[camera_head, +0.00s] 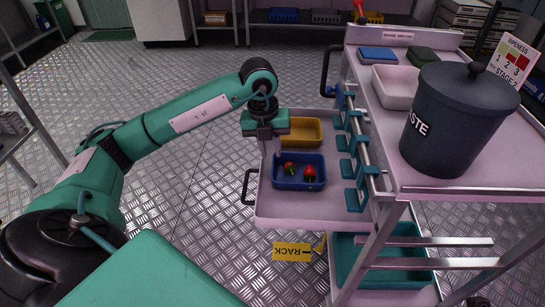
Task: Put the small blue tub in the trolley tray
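The small blue tub (299,184) holds a few red berries with green tops. It appears inside the pale pink trolley tray (300,214), near its front left part; I cannot tell whether it rests on the tray floor or is just above it. My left gripper (272,152) points down at the tub's back left edge. Its fingers are small and partly merge with the pale tray, so their grip on the rim is unclear. My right gripper is not in view.
A yellow tub (301,131) sits behind the blue one in the tray. Teal clips on a rail (355,170) line the tray's right side. The trolley top (455,186) carries a dark waste bin (445,130) and a white tub (393,88). A teal crate (350,280) is below.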

